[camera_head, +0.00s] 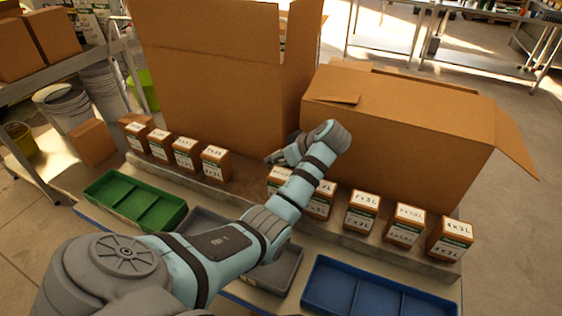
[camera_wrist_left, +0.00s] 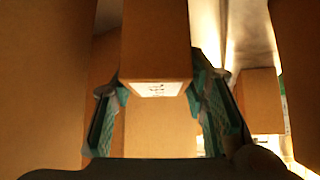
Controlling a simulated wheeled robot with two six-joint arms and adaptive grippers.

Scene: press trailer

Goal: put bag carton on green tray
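The green tray (camera_head: 176,217), with dividers, lies at the left on the bench and looks empty. Small brown cartons with white and green labels stand in a row behind the trays, such as this carton (camera_head: 215,163). My left gripper (camera_head: 271,158) reaches the middle of the row, close to a carton (camera_head: 280,179) partly hidden by my arm. In the left wrist view, the gripper's fingers (camera_wrist_left: 158,95) flank a brown carton (camera_wrist_left: 157,40), with no clear gap at its sides. Whether they press on it cannot be told. My right gripper is out of view.
Two large cardboard boxes (camera_head: 205,75) (camera_head: 400,130) stand close behind the row. A grey tray (camera_head: 290,270) lies partly under my arm, and a blue tray (camera_head: 375,295) lies at the front right. A second carton (camera_wrist_left: 262,105) shows at the right in the wrist view.

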